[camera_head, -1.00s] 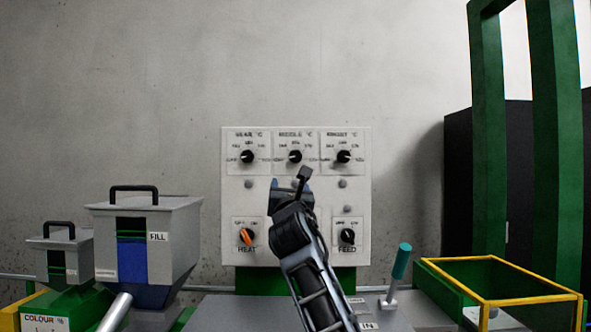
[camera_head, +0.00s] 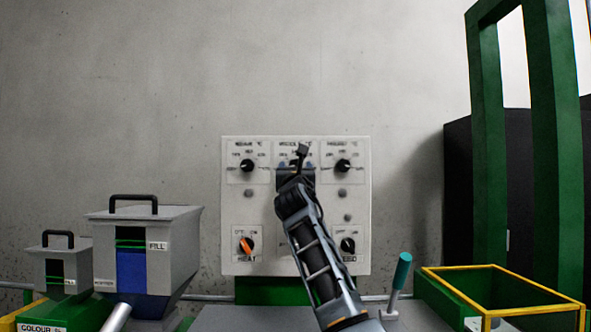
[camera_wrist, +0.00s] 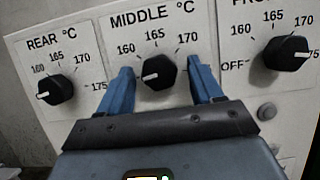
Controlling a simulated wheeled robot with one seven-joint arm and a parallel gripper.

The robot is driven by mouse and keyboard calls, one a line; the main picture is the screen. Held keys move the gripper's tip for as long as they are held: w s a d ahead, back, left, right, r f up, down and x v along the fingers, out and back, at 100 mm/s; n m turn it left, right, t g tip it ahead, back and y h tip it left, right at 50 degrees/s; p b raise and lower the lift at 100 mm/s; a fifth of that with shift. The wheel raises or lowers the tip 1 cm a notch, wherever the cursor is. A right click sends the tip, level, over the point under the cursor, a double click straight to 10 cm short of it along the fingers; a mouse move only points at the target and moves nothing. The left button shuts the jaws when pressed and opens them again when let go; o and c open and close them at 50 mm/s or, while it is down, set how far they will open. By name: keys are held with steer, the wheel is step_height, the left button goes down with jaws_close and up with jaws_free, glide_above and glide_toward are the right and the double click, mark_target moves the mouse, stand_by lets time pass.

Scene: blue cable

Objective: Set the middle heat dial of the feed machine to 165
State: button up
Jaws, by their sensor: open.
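The middle heat dial (camera_wrist: 158,72) is a black knob under the label "MIDDLE °C" in the wrist view. Its white pointer mark is toward the lower left, left of the 160 mark; 165 is printed straight above the knob. My gripper (camera_wrist: 160,68) is open, with one blue finger left of the knob and one right of it; I cannot tell whether either touches. In the head view my gripper (camera_head: 295,167) covers the middle dial. The white control panel (camera_head: 235,205) of the feed machine stands against the wall.
The rear dial (camera_wrist: 55,90) is on the left and the front dial (camera_wrist: 286,54) on the right, close beside the fingers. Below are an orange-marked heat switch (camera_head: 246,245) and a feed switch (camera_head: 347,246). A teal-handled lever (camera_head: 402,271) and grey hoppers (camera_head: 145,250) flank the panel.

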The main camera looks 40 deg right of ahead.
steer(key=c, duration=1.1)
steer(key=shift+o, duration=0.2)
